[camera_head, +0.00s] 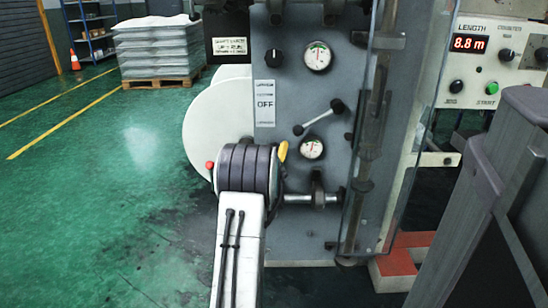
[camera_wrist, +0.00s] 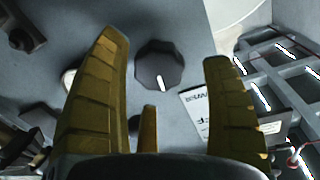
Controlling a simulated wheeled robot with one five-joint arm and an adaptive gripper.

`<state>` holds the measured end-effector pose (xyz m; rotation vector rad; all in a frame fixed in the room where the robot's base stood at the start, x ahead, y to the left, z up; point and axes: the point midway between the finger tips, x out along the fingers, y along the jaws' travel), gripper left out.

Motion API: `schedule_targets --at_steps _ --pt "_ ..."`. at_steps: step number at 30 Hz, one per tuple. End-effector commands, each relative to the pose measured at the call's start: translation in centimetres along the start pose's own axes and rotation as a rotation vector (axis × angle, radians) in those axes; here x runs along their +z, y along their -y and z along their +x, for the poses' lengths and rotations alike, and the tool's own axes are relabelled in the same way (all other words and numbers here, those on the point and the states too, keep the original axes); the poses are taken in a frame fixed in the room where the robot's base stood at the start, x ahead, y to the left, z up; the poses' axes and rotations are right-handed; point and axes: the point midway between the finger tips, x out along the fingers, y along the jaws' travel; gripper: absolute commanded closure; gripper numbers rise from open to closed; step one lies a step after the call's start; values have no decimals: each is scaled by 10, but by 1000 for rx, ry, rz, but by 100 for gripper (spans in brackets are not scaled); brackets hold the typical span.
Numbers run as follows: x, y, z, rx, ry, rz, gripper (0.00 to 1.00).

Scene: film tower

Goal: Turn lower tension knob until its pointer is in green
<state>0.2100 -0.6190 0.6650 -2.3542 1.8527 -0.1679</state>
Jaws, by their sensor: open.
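The lower tension knob (camera_wrist: 158,62) is a black, many-sided knob with a white pointer line toward the bottom of the wrist view. It lies beyond and between the fingertips of my gripper (camera_wrist: 165,50), which is open with nothing between its fingers. I cannot tell how far the fingertips are from the panel. In the head view, my gripper's wrist hides this knob; one yellow finger (camera_head: 283,151) shows. The lower gauge (camera_head: 312,148) is white with a reddish needle; its green zone is too small to read. It shows partly behind a finger in the wrist view (camera_wrist: 69,80).
The grey panel (camera_head: 290,85) also carries an upper black knob (camera_head: 273,57), an upper gauge (camera_head: 318,56), an OFF label (camera_head: 265,104) and a lever (camera_head: 318,119). A clear guard (camera_head: 385,130) stands at right. A white disc (camera_head: 205,115) is at left; open green floor lies beyond.

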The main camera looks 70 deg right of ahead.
Motion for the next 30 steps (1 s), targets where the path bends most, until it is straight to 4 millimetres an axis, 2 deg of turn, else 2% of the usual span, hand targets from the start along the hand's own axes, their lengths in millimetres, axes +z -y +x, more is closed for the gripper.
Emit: schedule_targets --at_steps 12,27,30 --pt "0 0 31 0 0 -1 26" --pt "0 0 36 0 1 -1 24" --pt "0 0 36 0 1 -1 33"
